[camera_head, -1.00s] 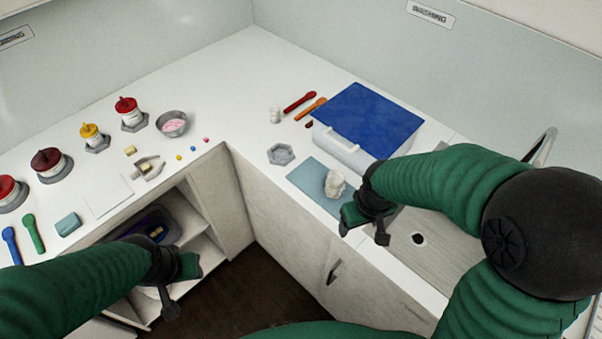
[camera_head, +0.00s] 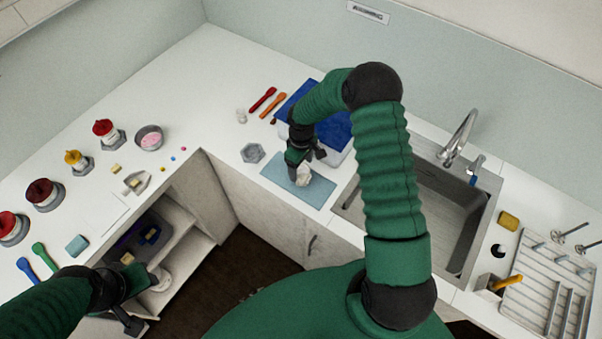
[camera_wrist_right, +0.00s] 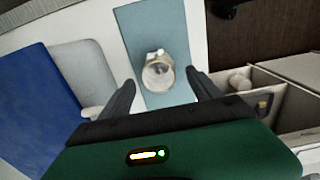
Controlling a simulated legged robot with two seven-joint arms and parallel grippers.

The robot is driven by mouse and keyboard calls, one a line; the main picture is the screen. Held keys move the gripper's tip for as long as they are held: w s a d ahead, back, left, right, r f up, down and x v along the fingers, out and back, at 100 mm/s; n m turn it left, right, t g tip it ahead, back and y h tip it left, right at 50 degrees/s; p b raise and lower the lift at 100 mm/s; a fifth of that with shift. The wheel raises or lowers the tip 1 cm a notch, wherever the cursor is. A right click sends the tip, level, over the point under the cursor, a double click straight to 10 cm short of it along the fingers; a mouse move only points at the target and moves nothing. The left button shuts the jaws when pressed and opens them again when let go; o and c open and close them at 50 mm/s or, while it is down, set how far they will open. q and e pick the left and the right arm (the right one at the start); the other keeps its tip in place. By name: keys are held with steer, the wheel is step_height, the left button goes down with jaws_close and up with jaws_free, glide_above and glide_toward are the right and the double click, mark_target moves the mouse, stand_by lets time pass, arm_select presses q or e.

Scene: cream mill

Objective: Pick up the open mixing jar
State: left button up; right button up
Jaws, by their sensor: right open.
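The open mixing jar (camera_head: 303,177) is a small whitish vessel on the blue-grey mat (camera_head: 321,194), partly hidden by my right gripper in the head view. In the right wrist view the jar (camera_wrist_right: 157,74) shows its round open mouth, with a small white piece at its top side. My right gripper (camera_head: 299,164) is open above the jar, pointing down. In the right wrist view its fingers (camera_wrist_right: 160,84) stand either side of the jar's lower edge, with no visible contact. My left gripper (camera_head: 142,292) is at lower left, away from the jar; its jaws are unclear.
A blue-lidded white box (camera_head: 338,130) stands just behind my right gripper. A grey hexagonal holder (camera_head: 253,153) sits left of the mat. The sink (camera_head: 435,205) and a drying rack (camera_head: 548,290) are to the right. Red and yellow-topped jars line the left counter.

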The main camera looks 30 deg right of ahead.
mark_target(302, 173)
steer(key=f, duration=0.2)
steer(key=f+p, duration=0.1)
steer(key=f, duration=0.1)
steer(key=shift+s+d+f, duration=0.2)
steer(key=shift+f, duration=0.55)
steer(key=shift+w, duration=0.1)
steer(key=c, duration=1.4)
steer(key=shift+r, duration=0.15)
